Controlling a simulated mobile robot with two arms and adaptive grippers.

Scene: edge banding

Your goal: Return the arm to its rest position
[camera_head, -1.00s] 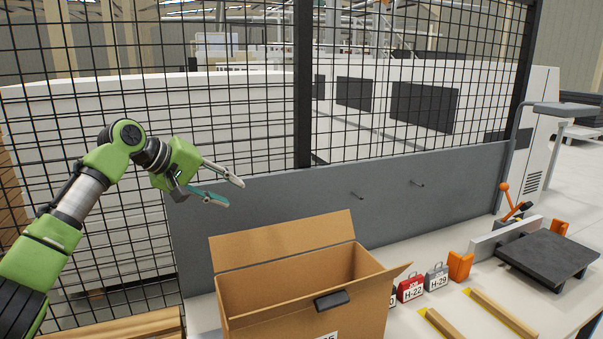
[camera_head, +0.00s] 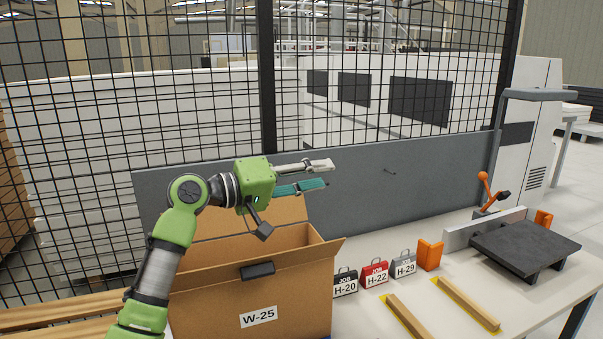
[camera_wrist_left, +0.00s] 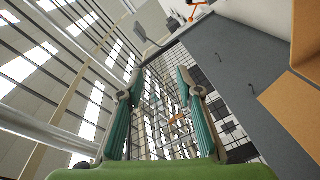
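My left gripper (camera_head: 318,175) is in the head view, raised above the open cardboard box labelled W-25 (camera_head: 205,300). Its arm comes in from the lower left and its fingers point to the right. The fingers are apart with nothing between them. In the left wrist view the two green-padded fingers (camera_wrist_left: 162,95) stand wide apart, with the mesh fence seen between them. My right gripper is not in view.
Black H-20 (camera_head: 345,284), red H-22 (camera_head: 375,275) and grey H-29 (camera_head: 404,264) job tags stand right of the box. Wooden strips (camera_head: 468,302) lie on the table (camera_head: 450,325). A dark plate (camera_head: 525,248) is at right. A grey panel (camera_head: 420,170) and mesh fence (camera_head: 120,120) stand behind.

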